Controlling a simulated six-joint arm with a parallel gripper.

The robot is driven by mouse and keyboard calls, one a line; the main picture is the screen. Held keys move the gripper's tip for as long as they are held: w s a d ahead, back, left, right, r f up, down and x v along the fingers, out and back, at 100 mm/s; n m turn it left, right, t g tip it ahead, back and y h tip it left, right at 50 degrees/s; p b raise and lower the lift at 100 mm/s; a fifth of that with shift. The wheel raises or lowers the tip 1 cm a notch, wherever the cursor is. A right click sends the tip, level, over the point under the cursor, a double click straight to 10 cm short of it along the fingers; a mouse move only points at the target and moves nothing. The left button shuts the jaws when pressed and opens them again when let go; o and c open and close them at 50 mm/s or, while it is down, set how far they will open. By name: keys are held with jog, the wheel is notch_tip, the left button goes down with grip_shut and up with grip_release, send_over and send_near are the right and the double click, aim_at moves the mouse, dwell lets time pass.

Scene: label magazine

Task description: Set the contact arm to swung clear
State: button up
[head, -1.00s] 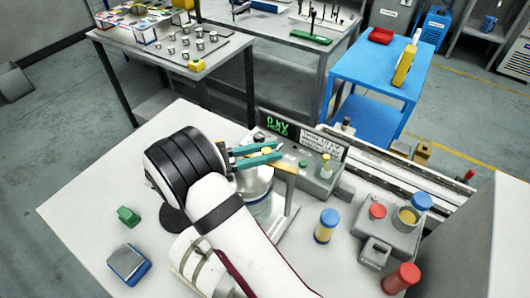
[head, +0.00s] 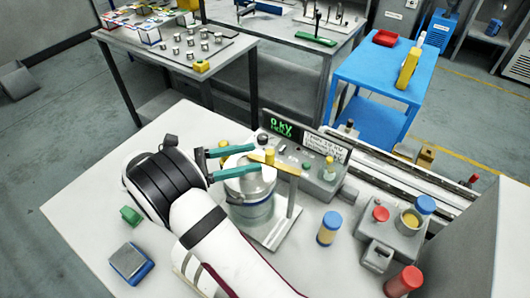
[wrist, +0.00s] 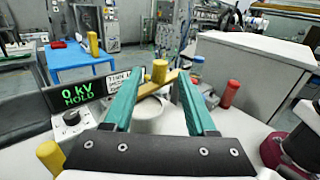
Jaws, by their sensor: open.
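The contact arm (head: 285,167) is a yellow bar on a post, with an upright yellow knob (head: 269,155). It reaches left from the post over the metal can (head: 250,206), its free end above the can's top. My gripper (head: 256,158) has teal fingers, spread open and empty, pointing at the knob from the left. In the wrist view the knob (wrist: 159,70) shows between and beyond the fingertips (wrist: 159,76), with the bar (wrist: 150,88) running diagonally behind them. I cannot tell the exact gap. The can is partly hidden in the wrist view.
A display reading "0 kV HOLD" (head: 283,128) stands behind the can, on a grey console (head: 318,183). A blue-capped yellow jar (head: 328,228), a grey box (head: 388,238) and a red jar (head: 404,281) stand right. A green block (head: 131,216) lies left.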

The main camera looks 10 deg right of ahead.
jog(key=shift+a, duration=1.05)
jog(key=shift+s, duration=0.1)
jog(key=shift+c, duration=0.6)
jog(key=s+a+t, duration=0.1)
jog(key=s+a+m+t, duration=0.1)
jog(key=t, duration=0.1)
jog(key=s+a+m+t, duration=0.1)
jog(key=s+t, duration=0.1)
jog(key=shift+a+r+y, duration=0.25)
jog(key=shift+a+y, duration=0.05)
jog(key=shift+a, duration=0.1)
jog(key=c, duration=0.7)
jog(key=s+m+t, duration=0.1)
jog(key=s+a+m+t+y, duration=0.1)
jog(key=t, duration=0.1)
jog(key=shift+s+a, duration=0.1)
jog(key=shift+s, duration=0.3)
grip_shut()
jog(key=m+t+y, duration=0.4)
jog(key=m+y, duration=0.1)
send_near(267, 158)
jog(key=x, duration=0.6)
jog(key=shift+w+d+f, duration=0.15)
jog(key=shift+w+d, duration=0.1)
jog(key=shift+w, duration=0.05)
